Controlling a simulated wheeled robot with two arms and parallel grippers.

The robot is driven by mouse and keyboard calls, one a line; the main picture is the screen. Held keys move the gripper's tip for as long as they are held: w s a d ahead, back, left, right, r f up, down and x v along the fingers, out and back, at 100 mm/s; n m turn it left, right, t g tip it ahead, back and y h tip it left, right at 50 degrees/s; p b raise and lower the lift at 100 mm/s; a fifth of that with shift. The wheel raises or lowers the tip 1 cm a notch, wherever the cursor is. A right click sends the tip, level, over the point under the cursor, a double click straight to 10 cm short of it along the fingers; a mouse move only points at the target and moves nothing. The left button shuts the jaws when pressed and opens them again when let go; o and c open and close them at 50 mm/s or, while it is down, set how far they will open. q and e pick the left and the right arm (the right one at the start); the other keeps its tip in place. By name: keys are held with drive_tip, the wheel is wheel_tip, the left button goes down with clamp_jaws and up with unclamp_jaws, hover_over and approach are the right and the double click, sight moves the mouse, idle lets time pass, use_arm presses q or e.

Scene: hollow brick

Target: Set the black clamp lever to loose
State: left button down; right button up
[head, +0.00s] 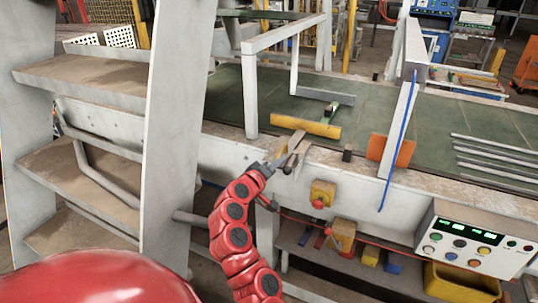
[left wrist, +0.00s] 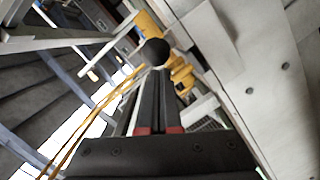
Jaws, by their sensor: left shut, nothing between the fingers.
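The black clamp lever (head: 296,141) stands at the front edge of the conveyor bench, slanting up to the right beside a tan metal piece. My left gripper (head: 283,164) is just below it in the head view, close to the lever; I cannot tell whether they touch. In the left wrist view, a round black knob (left wrist: 154,52), apparently the lever's end, shows just past the tips of my left gripper (left wrist: 153,73). The fingers are shut with nothing between them. The lever's base is partly hidden by the gripper. My right gripper is not in view.
A grey stair frame (head: 175,110) stands close on the left. A yellow bar (head: 306,127) lies on the green belt. A control box (head: 470,242) and an orange plate (head: 391,150) are to the right. A blue cable (head: 401,140) hangs at the bench front.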

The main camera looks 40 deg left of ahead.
use_arm(q)
drive_tip(key=shift+w+d+f, duration=0.1)
drive_tip(key=shift+d+f, duration=0.1)
drive_tip(key=shift+d, duration=0.15)
